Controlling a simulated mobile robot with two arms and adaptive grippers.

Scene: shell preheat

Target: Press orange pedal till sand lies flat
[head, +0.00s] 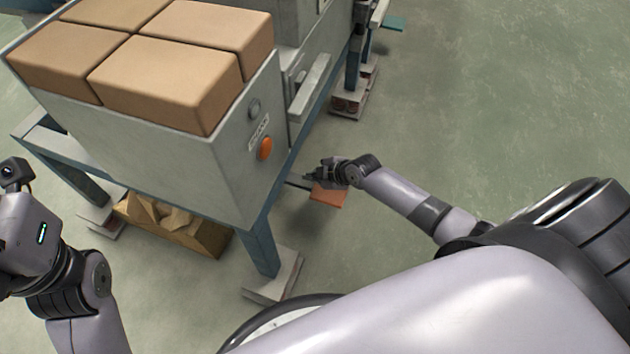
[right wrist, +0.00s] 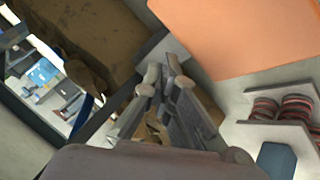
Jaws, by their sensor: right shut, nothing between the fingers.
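The orange pedal (head: 328,195) is a flat plate low beside the machine's front leg. It fills the upper right of the right wrist view (right wrist: 250,35). My right gripper (head: 315,175) is shut and empty, at the pedal's upper edge in the head view. Its fingers (right wrist: 162,70) show beside the pedal plate; I cannot tell whether they touch it. A tan, uneven mass that may be sand (head: 165,215) lies in a box (head: 205,240) under the machine. Part of my left wrist is at the left edge, but its fingers are out of view.
The grey machine (head: 160,155) carries several tan blocks (head: 165,85) and an orange button (head: 265,148). Its blue leg (head: 262,245) stands on a pale foot (head: 272,285) near the pedal. Green floor (head: 500,90) is clear to the right.

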